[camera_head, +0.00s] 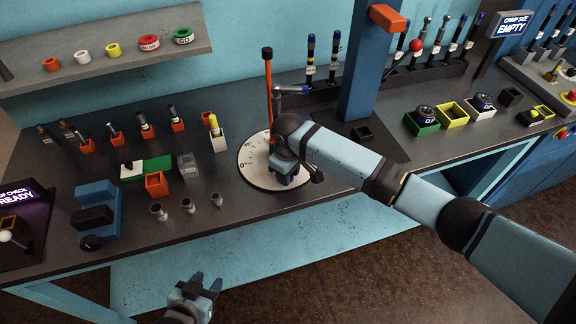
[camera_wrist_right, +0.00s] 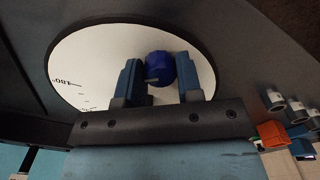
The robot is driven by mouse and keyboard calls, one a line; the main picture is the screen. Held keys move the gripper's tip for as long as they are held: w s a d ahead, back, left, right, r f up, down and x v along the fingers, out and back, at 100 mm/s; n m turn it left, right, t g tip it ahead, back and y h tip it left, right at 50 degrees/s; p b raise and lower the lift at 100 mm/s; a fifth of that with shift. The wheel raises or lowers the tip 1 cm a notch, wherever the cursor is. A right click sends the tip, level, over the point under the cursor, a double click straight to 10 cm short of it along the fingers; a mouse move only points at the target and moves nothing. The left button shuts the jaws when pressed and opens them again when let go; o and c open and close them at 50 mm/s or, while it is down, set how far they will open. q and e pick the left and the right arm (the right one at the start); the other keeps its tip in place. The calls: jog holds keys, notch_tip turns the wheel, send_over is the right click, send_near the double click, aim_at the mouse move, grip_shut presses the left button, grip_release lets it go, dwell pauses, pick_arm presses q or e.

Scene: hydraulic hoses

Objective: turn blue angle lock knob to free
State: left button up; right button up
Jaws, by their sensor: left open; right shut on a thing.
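The blue angle lock knob (camera_wrist_right: 160,67) shows in the right wrist view on a round white dial (camera_wrist_right: 100,65) with angle marks. My right gripper (camera_wrist_right: 160,80) has a finger on either side of the knob and is shut on it. I cannot read from the knob whether it is locked or free. In the head view my right gripper (camera_head: 287,174) reaches down onto the white dial (camera_head: 254,165) and hides the knob. My left gripper (camera_head: 204,281) is open and empty, low in front of the bench edge.
An orange post (camera_head: 268,95) with a black top stands at the dial's back edge. A blue upright column (camera_head: 363,60) rises behind my right arm. Small metal fittings (camera_head: 188,205) and an orange box (camera_head: 157,185) stand left of the dial. A blue clamp block (camera_head: 98,213) sits further left.

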jog(key=n+p, duration=0.1)
jog(key=n, duration=0.2)
jog(key=shift+r+p, duration=0.2)
jog(key=shift+p, duration=0.1)
jog(key=shift+n+p, duration=0.4)
jog(key=shift+n, duration=0.4)
jog(key=n+p, duration=0.1)
jog(key=n, duration=0.2)
jog(key=shift+f+n, duration=0.1)
jog(key=shift+n, duration=1.7)
jog(key=o, duration=0.9)
notch_tip(320, 180, up, 14)
jog(key=shift+f+b, duration=0.15)
jog(key=shift+b, duration=0.4)
